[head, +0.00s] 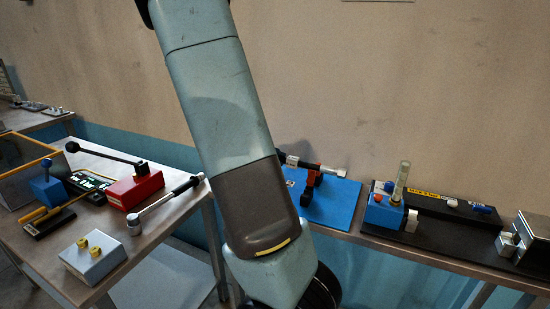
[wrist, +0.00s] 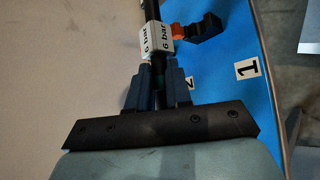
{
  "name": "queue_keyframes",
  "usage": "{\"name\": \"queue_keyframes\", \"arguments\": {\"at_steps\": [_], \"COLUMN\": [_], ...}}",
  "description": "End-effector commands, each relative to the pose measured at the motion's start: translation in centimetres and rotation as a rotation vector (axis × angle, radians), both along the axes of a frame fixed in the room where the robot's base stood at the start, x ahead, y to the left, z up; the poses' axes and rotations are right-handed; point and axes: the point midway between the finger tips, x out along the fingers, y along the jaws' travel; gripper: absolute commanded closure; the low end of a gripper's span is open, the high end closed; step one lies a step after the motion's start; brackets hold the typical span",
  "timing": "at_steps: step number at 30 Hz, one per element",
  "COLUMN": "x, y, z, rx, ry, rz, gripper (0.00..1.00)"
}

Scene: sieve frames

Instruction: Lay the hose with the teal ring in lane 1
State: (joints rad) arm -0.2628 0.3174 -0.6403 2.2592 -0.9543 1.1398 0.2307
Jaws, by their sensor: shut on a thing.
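In the wrist view my gripper (wrist: 157,75) is shut on a dark hose (wrist: 150,12) carrying a white "6 bar" label (wrist: 157,42). Past the label the hose runs up out of the picture. No teal ring shows on it. A blue board (wrist: 215,85) lies below, with a "1" plate (wrist: 247,68) at its right and a partly hidden "2" plate (wrist: 189,83) by the fingers. The blue board also shows in the head view (head: 338,205), with a dark, white-ended piece (head: 312,164) above it. My arm hides my gripper there.
A black holder (wrist: 207,35) with an orange part (wrist: 178,33) stands close to the label. In the head view a black rack (head: 440,235) stands right of the board. The left table holds a red lever box (head: 135,190) and a grey box (head: 93,257).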

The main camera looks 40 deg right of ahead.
Motion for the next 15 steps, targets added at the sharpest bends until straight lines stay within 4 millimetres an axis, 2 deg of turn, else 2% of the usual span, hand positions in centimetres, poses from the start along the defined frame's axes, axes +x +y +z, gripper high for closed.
{"name": "queue_keyframes", "arguments": {"at_steps": [15], "x": [0.0], "y": [0.0], "z": [-3.5], "rx": [-0.002], "ry": [0.002], "rz": [0.0], "gripper": [1.0]}}
